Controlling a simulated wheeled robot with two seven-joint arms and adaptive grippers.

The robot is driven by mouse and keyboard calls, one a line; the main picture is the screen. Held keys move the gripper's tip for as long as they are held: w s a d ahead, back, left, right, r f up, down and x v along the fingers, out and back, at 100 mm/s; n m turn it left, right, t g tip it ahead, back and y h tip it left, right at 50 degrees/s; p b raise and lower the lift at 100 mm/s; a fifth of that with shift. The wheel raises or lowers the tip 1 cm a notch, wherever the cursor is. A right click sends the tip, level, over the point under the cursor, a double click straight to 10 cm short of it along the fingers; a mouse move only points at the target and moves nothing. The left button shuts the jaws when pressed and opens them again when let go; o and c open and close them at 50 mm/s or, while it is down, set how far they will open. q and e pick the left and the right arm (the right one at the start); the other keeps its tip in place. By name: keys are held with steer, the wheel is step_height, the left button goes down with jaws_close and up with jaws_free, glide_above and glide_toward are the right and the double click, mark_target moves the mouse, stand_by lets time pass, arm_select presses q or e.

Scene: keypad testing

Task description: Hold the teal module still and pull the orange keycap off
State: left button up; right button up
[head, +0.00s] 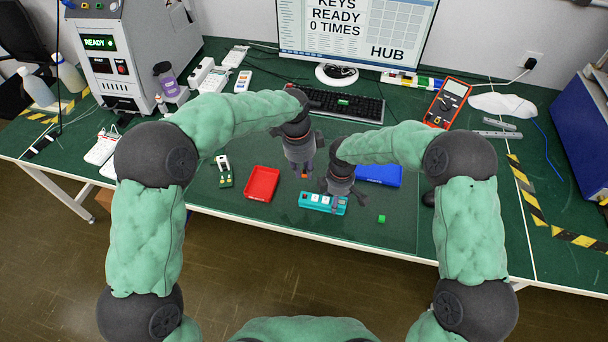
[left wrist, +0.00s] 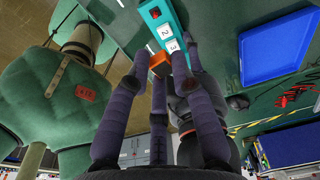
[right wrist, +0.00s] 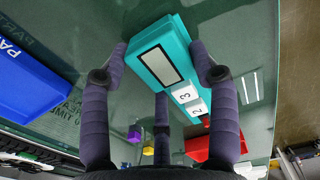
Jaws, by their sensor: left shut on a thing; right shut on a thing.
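The teal module (head: 310,204) lies on the green mat near the front of the table. My right gripper (head: 338,192) is shut around its right end; in the right wrist view the fingers sit on both sides of the module (right wrist: 178,32) by its pale window. White keys marked 2 and 3 show on it. My left gripper (head: 303,166) is shut on the orange keycap (left wrist: 160,64), which also shows in the head view (head: 304,175). The keycap appears apart from the module, above and behind it. A dark socket with red shows at the module's other end (left wrist: 156,12).
A red tray (head: 247,193) lies left of the module and a blue tray (head: 390,176) behind it to the right. A small green cube (head: 381,218) sits to the right. A keyboard (head: 360,107) lies farther back.

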mark_target(304, 173)
arm_select(q)
steer(key=shift+r, duration=2.05)
arm_select(e)
steer(key=o, duration=1.3)
steer(key=shift+c, duration=0.2)
step_height(304, 173, up, 12)
arm_select(q)
steer(key=shift+s+f, duration=0.1)
arm_select(e)
steer(key=shift+f, duration=0.1)
